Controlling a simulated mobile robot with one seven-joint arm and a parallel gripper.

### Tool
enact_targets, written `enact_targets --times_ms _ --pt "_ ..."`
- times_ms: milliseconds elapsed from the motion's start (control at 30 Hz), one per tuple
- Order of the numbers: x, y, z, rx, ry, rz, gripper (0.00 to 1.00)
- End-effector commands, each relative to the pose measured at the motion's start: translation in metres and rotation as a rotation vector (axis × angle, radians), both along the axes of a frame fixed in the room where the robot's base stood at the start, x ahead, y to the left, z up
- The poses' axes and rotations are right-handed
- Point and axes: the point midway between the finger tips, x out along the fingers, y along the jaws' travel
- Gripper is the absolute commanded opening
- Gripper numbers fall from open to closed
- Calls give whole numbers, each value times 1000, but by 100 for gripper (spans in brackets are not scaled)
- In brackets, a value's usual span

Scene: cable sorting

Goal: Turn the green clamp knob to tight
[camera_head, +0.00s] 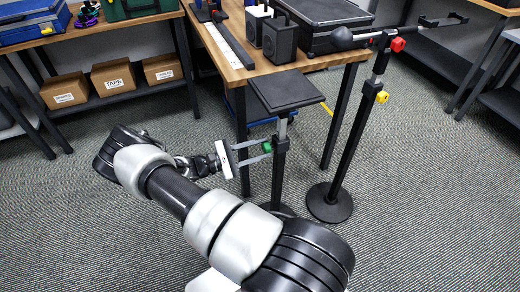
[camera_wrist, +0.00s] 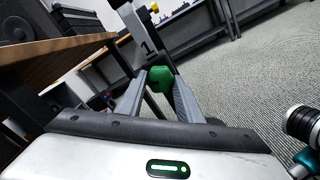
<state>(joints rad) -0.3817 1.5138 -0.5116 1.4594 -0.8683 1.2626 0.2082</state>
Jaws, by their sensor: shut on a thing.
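The green clamp knob (camera_head: 267,147) sits on the side of a black stand post (camera_head: 279,170) that carries a flat black plate (camera_head: 286,91) on top. It also shows in the wrist view (camera_wrist: 160,78), between the two grey fingers. My gripper (camera_head: 256,151) reaches in from the left with its fingers on either side of the knob. My gripper (camera_wrist: 160,88) is shut on the knob in the wrist view. A number 1 marks the post behind it. The knob's far side is hidden.
A second stand (camera_head: 345,150) with red and yellow knobs is to the right. Cardboard boxes (camera_head: 113,77) rest on a low shelf.

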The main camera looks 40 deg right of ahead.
Motion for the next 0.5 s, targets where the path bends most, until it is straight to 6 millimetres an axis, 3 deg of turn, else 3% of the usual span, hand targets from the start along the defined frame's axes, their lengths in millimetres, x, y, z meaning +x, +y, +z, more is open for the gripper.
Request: enact_targets --times_ms 500 --pt "1 1 0 -114 -476 3 10"
